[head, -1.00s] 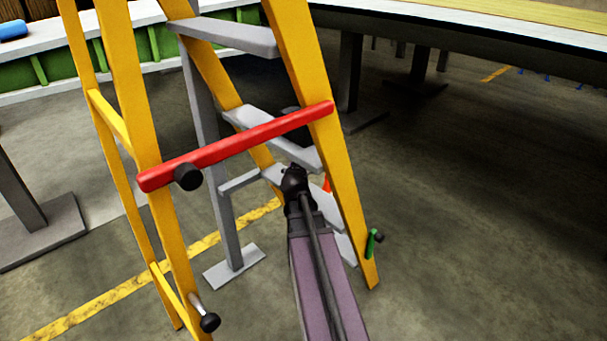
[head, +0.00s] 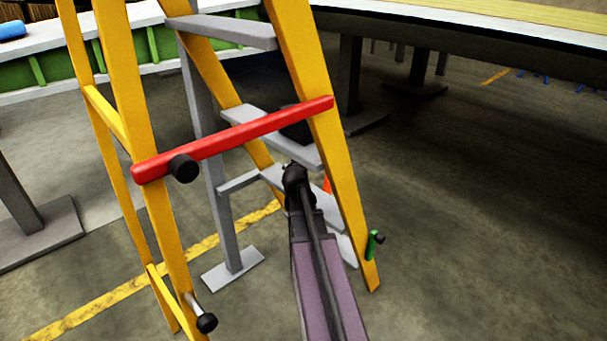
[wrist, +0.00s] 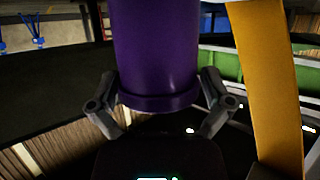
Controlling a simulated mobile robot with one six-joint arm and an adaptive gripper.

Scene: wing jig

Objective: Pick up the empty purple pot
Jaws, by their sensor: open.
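The purple pot (wrist: 155,50) fills the upper middle of the wrist view, with its thicker rim (wrist: 158,101) at the lower end nearest my gripper. My gripper (wrist: 159,78) is open, with one finger on each side of the pot near the rim. I cannot tell whether either finger touches it. The inside of the pot is hidden. In the head view I do not make out the pot; my arm reaches in behind the yellow ladder (head: 344,190) and the gripper's fingers are hidden.
The ladder's grey steps (head: 268,135) and red crossbar (head: 235,138) are close around my arm. In the wrist view a yellow ladder rail (wrist: 268,90) stands just right of the pot. A long table (head: 480,40) stands behind. Open floor (head: 480,230) lies to the right.

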